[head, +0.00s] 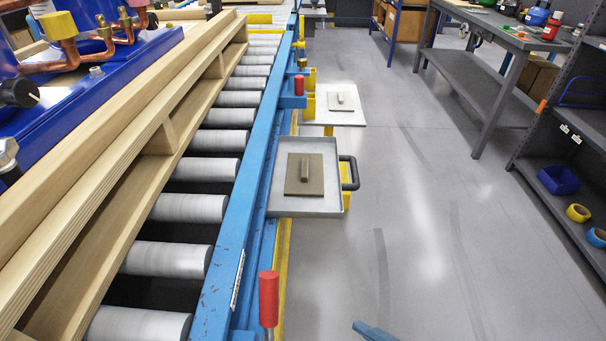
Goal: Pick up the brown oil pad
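A brown pad (293,187) with a raised, block-like grip on top lies flat in a grey metal tray (328,205) beside the blue conveyor rail. A second, similar grey-brown pad (334,108) with a raised grip lies on a lighter tray (354,119) farther back. Nothing touches either pad. My gripper is not recognisable in this view, so I cannot see its fingers or anything in them.
The roller conveyor's blue rail (247,160) runs along the trays' left side. A black handle (351,172) sticks out from the near tray's right side. A red-topped post (268,297) stands in front. A blue part of unclear kind pokes in at bottom.

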